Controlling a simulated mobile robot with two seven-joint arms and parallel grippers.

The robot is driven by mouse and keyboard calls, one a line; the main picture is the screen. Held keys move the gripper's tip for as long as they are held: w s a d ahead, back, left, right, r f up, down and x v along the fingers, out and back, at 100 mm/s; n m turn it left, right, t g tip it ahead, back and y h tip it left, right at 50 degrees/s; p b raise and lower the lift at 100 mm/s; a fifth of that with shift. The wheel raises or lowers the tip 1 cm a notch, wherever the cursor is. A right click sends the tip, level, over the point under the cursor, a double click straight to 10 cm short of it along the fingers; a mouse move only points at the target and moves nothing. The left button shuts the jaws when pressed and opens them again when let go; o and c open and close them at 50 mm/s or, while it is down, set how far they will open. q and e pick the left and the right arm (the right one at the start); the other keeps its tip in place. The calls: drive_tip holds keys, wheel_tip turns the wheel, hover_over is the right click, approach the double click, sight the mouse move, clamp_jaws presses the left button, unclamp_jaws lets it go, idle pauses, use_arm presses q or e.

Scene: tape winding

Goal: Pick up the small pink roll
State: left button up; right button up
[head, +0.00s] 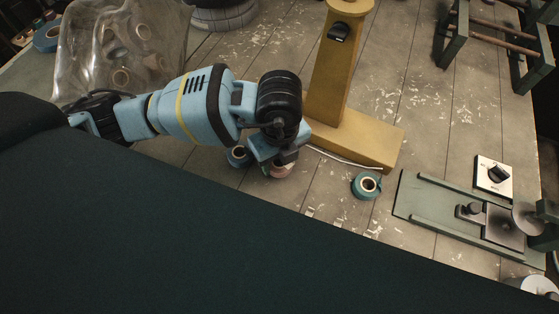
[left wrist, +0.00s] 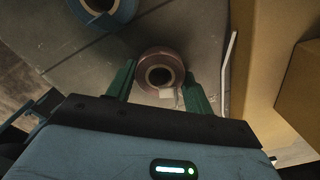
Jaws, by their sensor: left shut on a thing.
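The small pink roll (left wrist: 160,72) sits between the two fingers of my left gripper (left wrist: 160,90) in the left wrist view, and the gripper is shut on it. In the head view the pink roll (head: 280,171) shows just below my left gripper (head: 283,160), mostly covered by it. I cannot tell whether the roll touches the table or is lifted. My right gripper is not in view.
A blue roll (head: 237,156) lies close at the left, also in the wrist view (left wrist: 104,10). A teal roll (head: 366,185) lies to the right. A yellow stand (head: 350,140) with a white cord is right beside the gripper. A clear bag (head: 120,45) stands at the left.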

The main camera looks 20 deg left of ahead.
use_arm(q)
drive_tip(key=shift+r, duration=0.1)
drive_tip(key=shift+c, duration=0.3)
drive_tip(key=shift+r, duration=1.5)
drive_tip(key=shift+s+r, duration=0.15)
drive_tip(key=shift+r, duration=0.05)
drive_tip(key=s+d, duration=0.1)
drive_tip(key=s, duration=0.4)
drive_tip(key=s+d+r, duration=0.1)
drive_tip(key=s, duration=0.4)
drive_tip(key=s+d+p, duration=0.1)
drive_tip(key=s, duration=0.4)
drive_tip(key=shift+s+d+r, duration=0.1)
drive_tip(key=shift+s+r, duration=0.1)
